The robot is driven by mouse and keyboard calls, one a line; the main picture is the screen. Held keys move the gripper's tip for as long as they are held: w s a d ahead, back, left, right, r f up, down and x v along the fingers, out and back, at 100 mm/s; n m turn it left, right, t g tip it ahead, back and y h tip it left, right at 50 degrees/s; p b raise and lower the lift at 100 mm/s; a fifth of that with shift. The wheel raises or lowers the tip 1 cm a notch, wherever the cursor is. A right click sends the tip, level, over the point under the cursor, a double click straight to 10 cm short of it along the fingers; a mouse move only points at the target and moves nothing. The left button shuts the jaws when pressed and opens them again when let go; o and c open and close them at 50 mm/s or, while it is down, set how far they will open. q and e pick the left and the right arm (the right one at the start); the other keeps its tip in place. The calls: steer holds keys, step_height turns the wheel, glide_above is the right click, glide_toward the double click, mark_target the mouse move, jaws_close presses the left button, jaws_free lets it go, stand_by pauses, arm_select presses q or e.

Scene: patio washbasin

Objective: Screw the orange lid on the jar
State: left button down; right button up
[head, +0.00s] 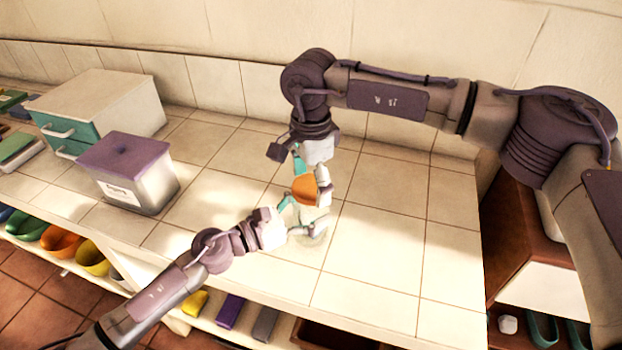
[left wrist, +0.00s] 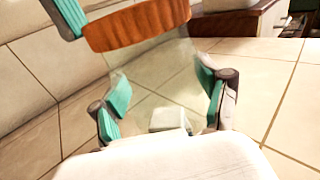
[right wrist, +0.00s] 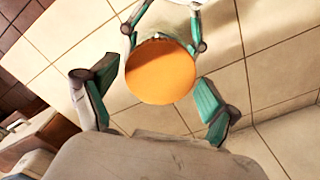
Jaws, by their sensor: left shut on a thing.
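The orange lid (head: 304,189) sits on the mouth of the clear glass jar (left wrist: 155,75), which stands upright on the tiled counter. I cannot tell whether its thread is engaged. My left gripper (head: 290,214) is shut on the jar's sides below the lid; its teal pads flank the glass in the left wrist view. My right gripper (head: 309,175) points down from above, with its fingers on either side of the lid. In the right wrist view the round lid top (right wrist: 160,72) lies between its spread teal pads, with small gaps showing.
A grey box with a purple lid (head: 127,172) and a white drawer unit with teal fronts (head: 95,105) stand to the left. Coloured bowls (head: 62,242) sit on a shelf below. The counter right of the jar is clear.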

steer(key=c, duration=0.9)
steer(key=m, duration=0.3)
steer(key=shift+m, duration=0.3)
steer(key=m, duration=0.4)
steer(key=shift+m, duration=0.4)
steer(key=m, duration=0.6)
steer(key=o, duration=1.3)
steer(key=shift+o, duration=0.2)
step_height(320, 180, up, 12)
